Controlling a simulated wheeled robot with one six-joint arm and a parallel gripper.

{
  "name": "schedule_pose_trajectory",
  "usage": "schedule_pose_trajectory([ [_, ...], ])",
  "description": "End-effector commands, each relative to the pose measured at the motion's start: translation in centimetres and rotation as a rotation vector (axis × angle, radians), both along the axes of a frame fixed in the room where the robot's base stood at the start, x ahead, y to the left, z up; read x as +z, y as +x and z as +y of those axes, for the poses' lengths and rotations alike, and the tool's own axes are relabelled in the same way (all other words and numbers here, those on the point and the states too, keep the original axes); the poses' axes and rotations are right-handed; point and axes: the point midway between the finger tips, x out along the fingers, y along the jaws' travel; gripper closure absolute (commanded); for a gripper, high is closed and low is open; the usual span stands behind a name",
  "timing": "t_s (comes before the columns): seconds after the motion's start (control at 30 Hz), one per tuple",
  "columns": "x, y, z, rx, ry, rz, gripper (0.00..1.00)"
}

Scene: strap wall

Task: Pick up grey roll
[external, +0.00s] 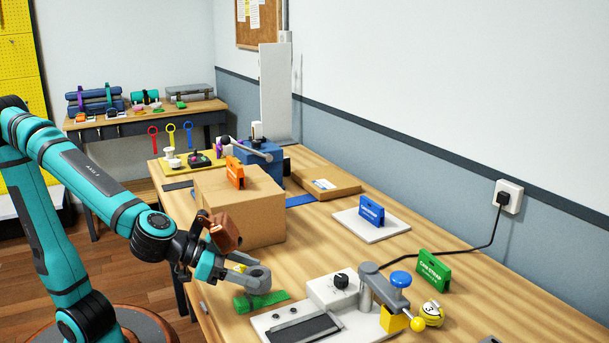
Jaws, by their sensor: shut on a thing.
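The grey roll (259,279) is a small rounded grey piece with a hollow, at the end of my arm over the left front edge of the wooden workbench. My gripper (238,271) is shut on it, with a bit of yellow showing beside the jaws. The fingertips are small and partly hidden. A green strap (262,301) lies on the bench just below the roll. I cannot tell whether the roll touches the strap.
A cardboard box (240,208) with an orange item (235,173) stands behind my gripper. A white-based fixture (335,300) with a blue knob lies to the right.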

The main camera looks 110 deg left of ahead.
Motion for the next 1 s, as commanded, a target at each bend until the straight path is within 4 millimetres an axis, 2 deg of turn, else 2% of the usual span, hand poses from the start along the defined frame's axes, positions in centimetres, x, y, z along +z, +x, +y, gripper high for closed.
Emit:
schedule_pose_trajectory([
  [0.1,0.1,-1.7,-1.8,-0.004,0.000,-0.001,0.70],
  [0.6,0.1,-7.5,-7.6,-0.004,-0.001,-0.002,0.70],
  [1.0,0.0,-10.0,-10.1,-0.002,-0.001,0.000,0.70],
])
